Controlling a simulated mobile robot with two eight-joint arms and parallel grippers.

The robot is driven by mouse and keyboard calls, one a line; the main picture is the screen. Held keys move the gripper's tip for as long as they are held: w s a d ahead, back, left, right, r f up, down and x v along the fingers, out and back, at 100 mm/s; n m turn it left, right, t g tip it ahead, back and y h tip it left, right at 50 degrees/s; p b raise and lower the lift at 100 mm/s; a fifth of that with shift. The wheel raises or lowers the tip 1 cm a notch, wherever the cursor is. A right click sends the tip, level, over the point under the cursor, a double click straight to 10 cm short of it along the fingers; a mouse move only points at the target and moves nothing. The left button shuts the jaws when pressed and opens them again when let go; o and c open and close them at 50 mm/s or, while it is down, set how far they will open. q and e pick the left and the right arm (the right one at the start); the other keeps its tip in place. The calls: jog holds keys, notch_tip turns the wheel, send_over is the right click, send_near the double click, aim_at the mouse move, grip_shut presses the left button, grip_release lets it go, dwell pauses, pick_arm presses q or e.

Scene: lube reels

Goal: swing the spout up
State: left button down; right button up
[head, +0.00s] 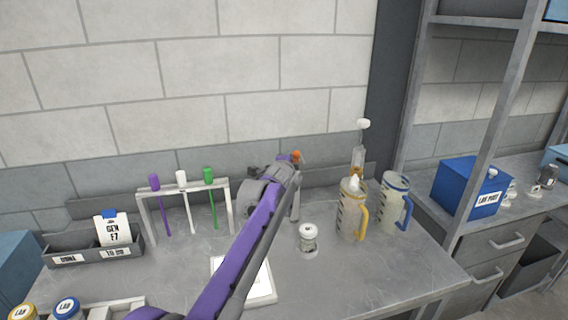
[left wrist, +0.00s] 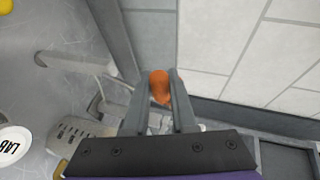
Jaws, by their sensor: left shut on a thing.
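My left gripper (head: 293,161) reaches toward the back wall, at the far end of my purple arm. In the left wrist view its two fingers (left wrist: 158,78) are closed on a small orange tip (left wrist: 160,88). The orange tip (head: 296,156) also shows in the head view, just above the gripper. I take it for the spout's end, but the rest of the spout is hidden by the gripper and arm, so I cannot tell its angle. My right gripper is not in view.
A white-lided jar (head: 308,238) stands right of my arm. A yellow-handled jug (head: 351,212) and a blue-handled jug (head: 394,205) stand further right. A rack (head: 146,216) with purple, white and green sticks is on the left. A white sheet (head: 262,285) lies under my arm.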

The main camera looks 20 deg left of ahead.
pick_arm(q)
jog(key=shift+w+d+r, duration=0.1)
jog(key=shift+w+r, duration=0.25)
dwell(0.3)
jog(key=c, duration=1)
grip_release()
jog(key=v, duration=1)
jog(key=shift+s+f, duration=0.2)
jog(key=shift+s, duration=0.2)
jog(key=shift+s+a, duration=0.1)
jog(key=shift+a, duration=0.1)
